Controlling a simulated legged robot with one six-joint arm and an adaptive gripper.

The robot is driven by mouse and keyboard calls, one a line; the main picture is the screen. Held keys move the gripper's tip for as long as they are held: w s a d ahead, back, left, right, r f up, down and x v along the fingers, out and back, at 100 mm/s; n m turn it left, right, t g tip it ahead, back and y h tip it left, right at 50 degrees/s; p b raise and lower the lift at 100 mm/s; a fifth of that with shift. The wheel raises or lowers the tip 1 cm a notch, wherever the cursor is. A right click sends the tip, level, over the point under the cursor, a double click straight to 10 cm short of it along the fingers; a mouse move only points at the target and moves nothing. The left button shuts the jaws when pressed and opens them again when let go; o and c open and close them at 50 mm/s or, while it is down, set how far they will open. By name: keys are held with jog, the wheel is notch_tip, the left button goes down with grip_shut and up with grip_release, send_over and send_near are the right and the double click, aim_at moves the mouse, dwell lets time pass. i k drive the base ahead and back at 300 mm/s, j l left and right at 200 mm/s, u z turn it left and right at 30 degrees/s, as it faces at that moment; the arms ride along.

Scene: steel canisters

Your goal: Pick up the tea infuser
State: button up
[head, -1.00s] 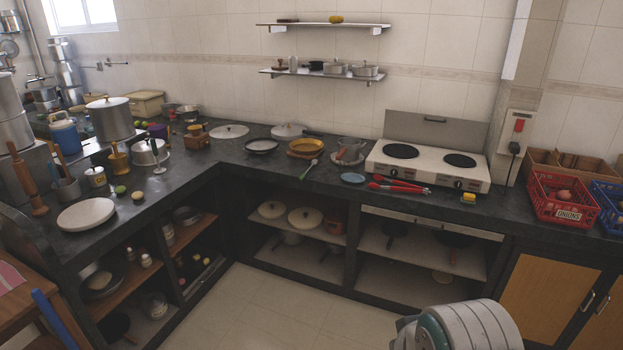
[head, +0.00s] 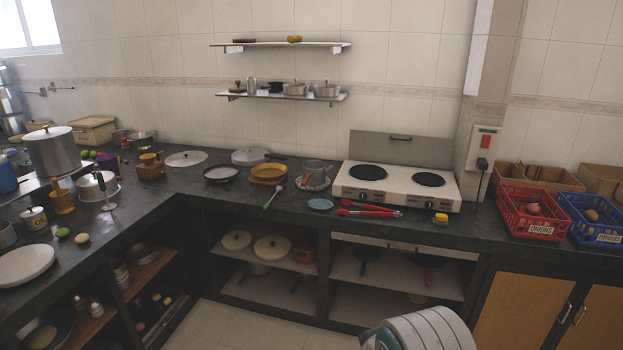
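I cannot make out the tea infuser for certain among the many small items on the dark counter (head: 330,222). A thin upright metal utensil (head: 105,190) stands at the left by a lidded pot, too small to identify. A green-handled utensil (head: 271,198) lies near the middle of the counter, its type also unclear. My gripper is not in view; only a rounded white and teal part of my own arm shows at the bottom edge.
A two-plate stove (head: 397,185) stands at the back, with red tongs (head: 368,208) in front. A red crate (head: 535,213) and blue crate (head: 592,216) stand at the right. Open shelves lie under the counter, and the floor (head: 215,322) shows clear.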

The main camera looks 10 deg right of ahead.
aim_at(279, 189)
jog(key=i+j, duration=0.2)
jog(key=i, duration=1.25)
jog(key=i+j+u, duration=0.15)
jog(key=i, duration=1.3)
